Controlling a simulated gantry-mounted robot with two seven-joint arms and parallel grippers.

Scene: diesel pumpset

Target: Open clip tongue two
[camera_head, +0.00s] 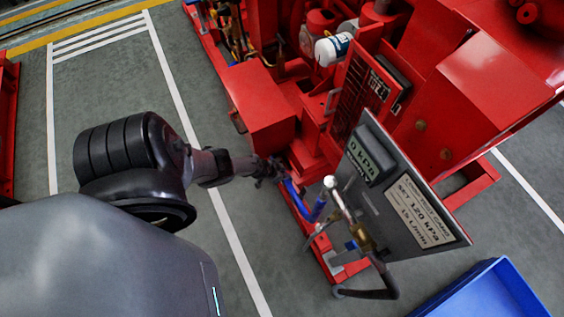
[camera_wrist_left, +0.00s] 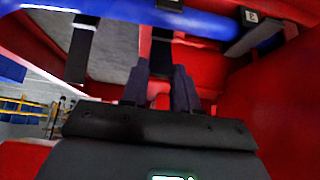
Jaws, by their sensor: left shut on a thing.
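My left gripper (camera_head: 272,172) reaches in from the left, beside the front of the red pumpset and the upper end of a blue hose (camera_head: 296,196). In the left wrist view, its dark fingers (camera_wrist_left: 160,88) are shut on a black clip tongue (camera_wrist_left: 161,48), which stands between them below the blue hose. A second black tongue (camera_wrist_left: 82,52) hangs to the left, apart from the fingers. A grey clip part with a small label (camera_wrist_left: 251,17) sits at the upper right; its label is too small to read surely. The tongue's grip point is partly hidden by the fingers.
Red pumpset walls (camera_wrist_left: 285,110) stand close to the gripper's right. A grey gauge panel (camera_head: 408,190), a brass-fitted valve (camera_head: 362,240) and hoses stand right of my gripper. A blue tray (camera_head: 480,296) lies at the lower right. Grey floor is clear at the left.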

